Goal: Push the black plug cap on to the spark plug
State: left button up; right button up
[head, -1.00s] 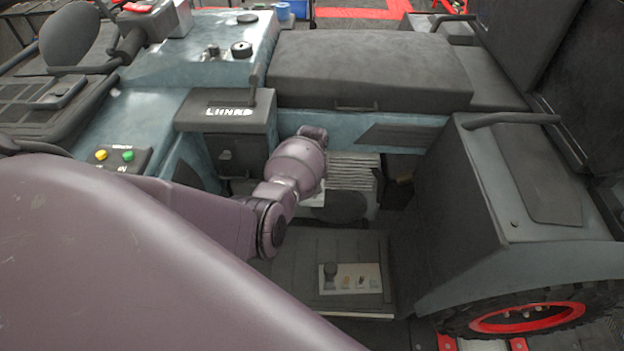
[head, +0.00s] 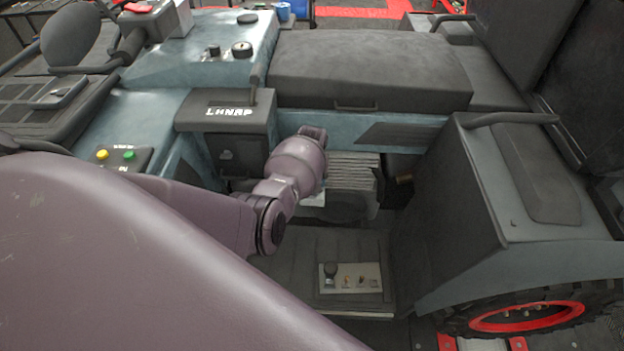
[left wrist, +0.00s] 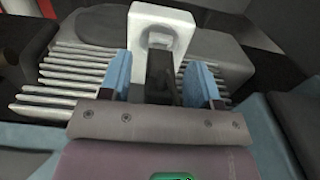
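In the left wrist view, my left gripper (left wrist: 160,76) has two blue fingers standing well apart. An upright black part (left wrist: 160,72), which looks like the plug cap, stands between them. A gap shows on its left side; contact on the right is hard to judge. Behind it is a white block (left wrist: 162,22) with a recess. The spark plug is not distinguishable. In the head view my left arm (head: 297,165) reaches down beside the finned engine cylinder (head: 352,172); its fingers are hidden there. My right gripper is not in view.
Metal fins (left wrist: 75,75) lie close on both sides of the fingers. A dark box (head: 228,125) stands left of the wrist, the seat (head: 370,70) is above, and a fender (head: 450,210) is at right. A small switch panel (head: 352,277) lies on the footboard below.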

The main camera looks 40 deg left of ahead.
pick_arm(q)
notch_tip(320, 180, up, 9)
jog(key=p, duration=0.3)
jog(key=shift+r+p, duration=0.35)
jog(key=shift+r, duration=0.6)
jog(key=s+a+f+m+t+y, duration=0.3)
jog(key=s+f+t, duration=0.3)
jog(key=s, duration=0.6)
jog(key=s+d+r+m+t+h, duration=0.1)
jog(key=s+d+r+m+t, duration=0.1)
jog(key=s+d, duration=0.4)
jog(key=s+d+r+m+t+h, duration=0.1)
jog(key=s+d+r+m+t, duration=0.1)
jog(key=s+d, duration=0.5)
jog(key=s+t, duration=0.1)
jog(key=s, duration=0.3)
jog(key=shift+r+t+h, duration=0.3)
jog(key=shift+r+h, duration=0.05)
jog(key=shift+h, duration=0.05)
